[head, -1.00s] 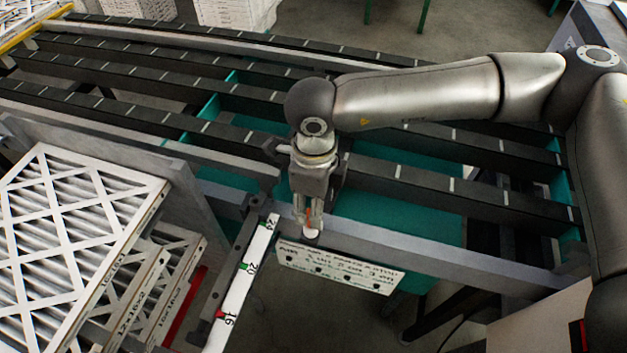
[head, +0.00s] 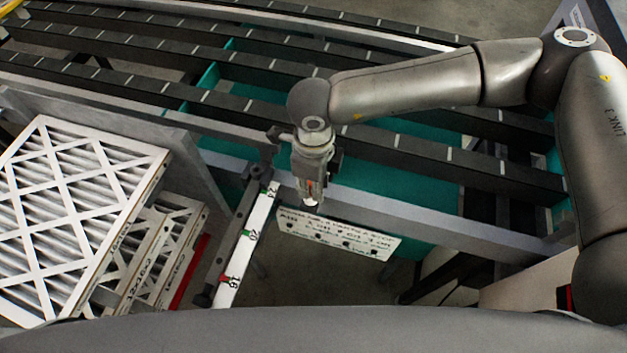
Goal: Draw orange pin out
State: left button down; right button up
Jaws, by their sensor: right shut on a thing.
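The orange pin (head: 310,187) shows as a thin orange sliver between the fingers of my right gripper (head: 311,197). The gripper points down and is shut on the pin, most of which the fingers hide. It is above the grey rail, at the upper left edge of a white sign plate (head: 338,236) with black lettering and dark holes. A pale end shows at the fingertips. I cannot tell whether the pin's lower end is still in a hole. My left gripper is not in view.
A white ruler strip (head: 246,245) with coloured marks runs along a dark bar left of the gripper. Boxed pleated filters (head: 75,200) are stacked at the left beside a grey panel (head: 160,140). Dark conveyor rails (head: 420,155) cross behind the gripper.

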grip_shut()
jog(key=shift+r, duration=0.25)
jog(key=shift+r+p, duration=0.7)
jog(key=shift+r, duration=2.25)
jog(key=shift+r, duration=0.1)
notch_tip(320, 180, up, 9)
jog(key=p, duration=0.2)
